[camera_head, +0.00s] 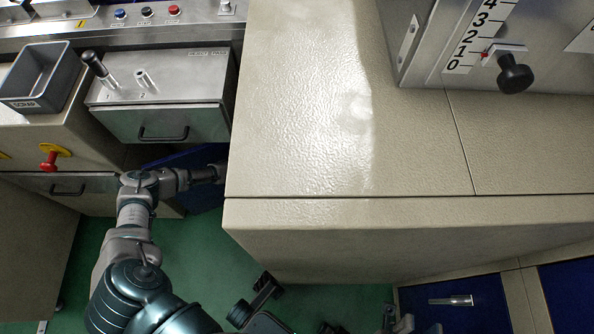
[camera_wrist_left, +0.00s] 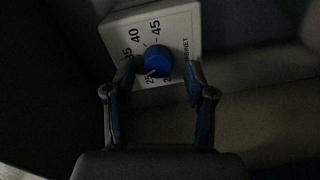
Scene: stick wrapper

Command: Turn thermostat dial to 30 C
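The thermostat (camera_wrist_left: 177,20) is a white box with printed numbers, seen in the left wrist view. Its round blue dial (camera_wrist_left: 157,61) sits near the box's lower edge. The labels 25, 35, 40 and 45 show around it; the 30 is not readable, and the dial's exact setting is unclear. My left gripper (camera_wrist_left: 161,69) is open, with one finger on each side of the dial and no clear contact. In the head view, the left hand and thermostat are hidden beside the beige cabinet. My right gripper (camera_head: 411,322) shows at the bottom edge, fingers apart and empty.
The beige cabinet (camera_head: 300,120) fills the middle, and its edge lies beside my left forearm. A metal drawer unit (camera_head: 165,122), a grey scrap bin (camera_head: 40,77) and a red knob (camera_head: 48,160) are at left. A scale with a black knob (camera_head: 514,75) is at upper right.

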